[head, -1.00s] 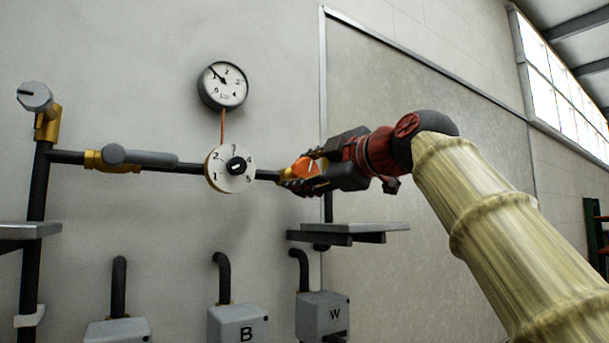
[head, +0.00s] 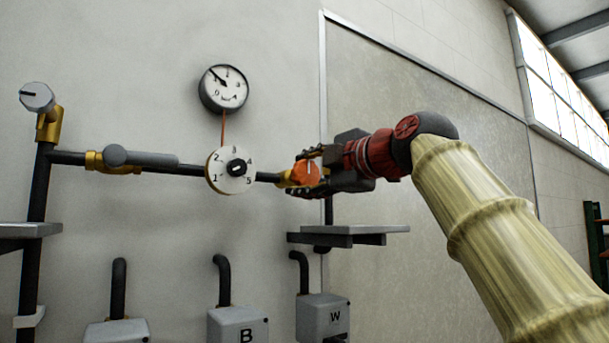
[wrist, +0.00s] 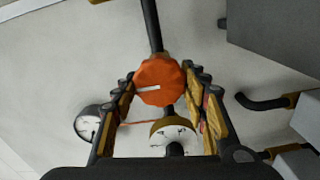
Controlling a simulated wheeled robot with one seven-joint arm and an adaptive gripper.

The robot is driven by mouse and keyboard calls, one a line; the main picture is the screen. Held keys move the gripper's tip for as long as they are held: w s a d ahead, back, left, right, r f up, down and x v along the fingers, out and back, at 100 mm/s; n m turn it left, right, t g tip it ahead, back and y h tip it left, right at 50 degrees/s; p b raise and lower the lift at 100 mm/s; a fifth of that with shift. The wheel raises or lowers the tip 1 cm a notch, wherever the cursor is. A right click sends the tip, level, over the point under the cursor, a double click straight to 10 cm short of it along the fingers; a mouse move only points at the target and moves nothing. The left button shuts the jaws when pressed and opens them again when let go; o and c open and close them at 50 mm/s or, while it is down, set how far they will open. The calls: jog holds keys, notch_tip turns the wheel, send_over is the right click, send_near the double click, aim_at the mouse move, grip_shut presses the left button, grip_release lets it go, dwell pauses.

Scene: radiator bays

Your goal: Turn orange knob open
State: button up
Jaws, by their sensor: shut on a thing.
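The orange knob (head: 305,174) sits at the right end of the dark horizontal pipe, on a brass fitting. My gripper (head: 304,173) is shut on it, with one finger above and one below in the head view. In the wrist view the orange knob (wrist: 159,82) lies between the fingertips of my gripper (wrist: 160,86). A white mark on its face runs almost level there and close to upright in the head view. The fingers hide part of the knob's rim.
A white numbered dial (head: 230,170) sits just left of the knob, below a round gauge (head: 223,89). A grey-handled valve (head: 140,158) and a grey knob (head: 36,97) are further left. A grey shelf (head: 348,235) juts out below my gripper, above box W (head: 322,316).

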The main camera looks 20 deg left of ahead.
jog(key=shift+w+f, duration=0.15)
jog(key=shift+f, duration=0.05)
jog(key=o, duration=1)
jog(key=shift+o, duration=0.9)
jog(key=shift+r, duration=0.15)
jog(key=shift+s+d, duration=0.1)
jog(key=shift+s, duration=0.1)
jog(key=v, duration=1.1)
jog(key=shift+s+d, duration=0.25)
